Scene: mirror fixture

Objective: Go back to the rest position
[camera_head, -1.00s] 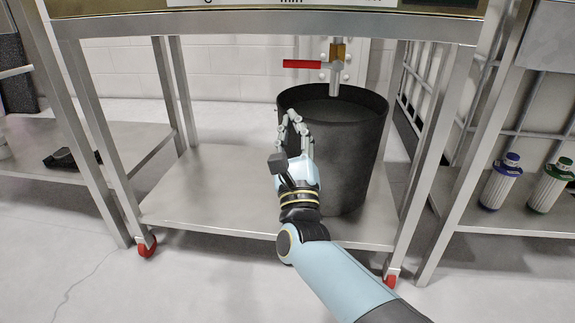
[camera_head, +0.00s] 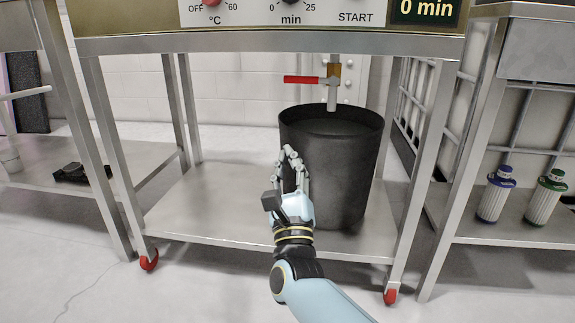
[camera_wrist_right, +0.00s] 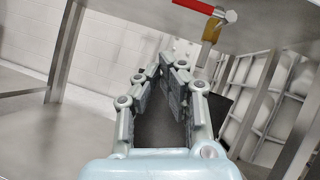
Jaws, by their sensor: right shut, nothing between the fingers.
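My right gripper (camera_head: 290,155) is shut and empty, in front of the left side of a black bucket (camera_head: 345,170) in the head view. In the right wrist view my right gripper (camera_wrist_right: 168,62) has its fingers drawn together at the tips, with the dark bucket (camera_wrist_right: 160,128) showing between and behind them. My left gripper is not in view.
The bucket stands on the lower shelf (camera_head: 190,215) of a metal cart, under a tap with a red handle (camera_head: 301,79). A control panel (camera_head: 270,12) is above. Two bottles with blue (camera_head: 495,197) and green (camera_head: 545,198) caps stand on the right shelf. A black object (camera_head: 82,173) lies on the left shelf.

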